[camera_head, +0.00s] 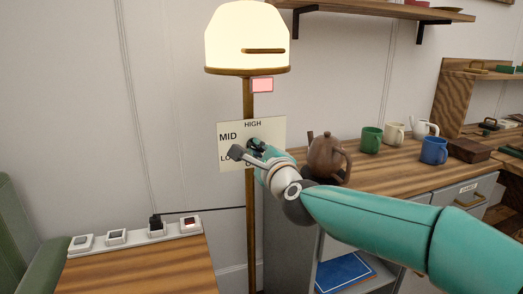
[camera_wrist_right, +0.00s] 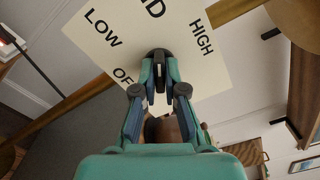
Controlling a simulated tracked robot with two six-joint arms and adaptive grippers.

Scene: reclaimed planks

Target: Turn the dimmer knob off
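The dimmer plate (camera_head: 275,130) is a cream panel on the lamp's post, marked HIGH, MID, LOW and a partly hidden OFF. In the right wrist view the plate (camera_wrist_right: 115,60) shows tilted, with its dark round knob (camera_wrist_right: 158,54) straight ahead. My right gripper (camera_head: 250,150) is at the plate's middle and hides part of it. In its wrist view the right gripper (camera_wrist_right: 160,80) has its fingers drawn in on both sides of the knob's grip. The pointer's setting is hidden. The lamp (camera_head: 240,32) glows brightly. My left gripper is not in view.
A brown teapot (camera_head: 325,157) stands on the wooden counter (camera_head: 400,170) close to my right wrist. Green (camera_head: 371,139), cream (camera_head: 393,135) and blue (camera_head: 434,150) mugs stand further right. A power strip (camera_head: 135,236) lies on the table at lower left.

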